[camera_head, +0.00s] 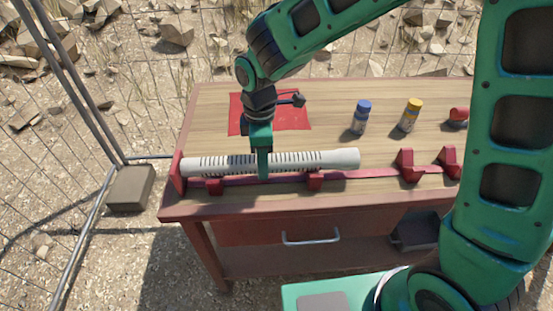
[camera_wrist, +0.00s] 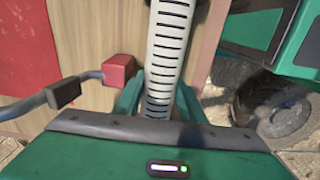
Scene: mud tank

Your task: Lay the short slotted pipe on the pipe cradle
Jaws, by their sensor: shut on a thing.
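The short slotted pipe (camera_head: 330,158) is white with dark slots and lies lengthwise along the front edge of the table. It also shows in the wrist view (camera_wrist: 164,45), running between my fingers. My gripper (camera_head: 264,172) points down and is shut around the pipe near its middle. The red pipe cradle (camera_head: 315,180) is under and just in front of the pipe, with a red end plate (camera_head: 177,172) at the pipe's left end. The pipe looks level and at the cradle supports. I cannot tell whether it touches them.
More red supports (camera_head: 407,165) stand farther right on the same strip. A blue-capped bottle (camera_head: 361,118), a yellow-capped bottle (camera_head: 410,115) and a red-topped item (camera_head: 458,117) stand behind. A red mat (camera_head: 290,115) lies behind my gripper. A wire fence is at left.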

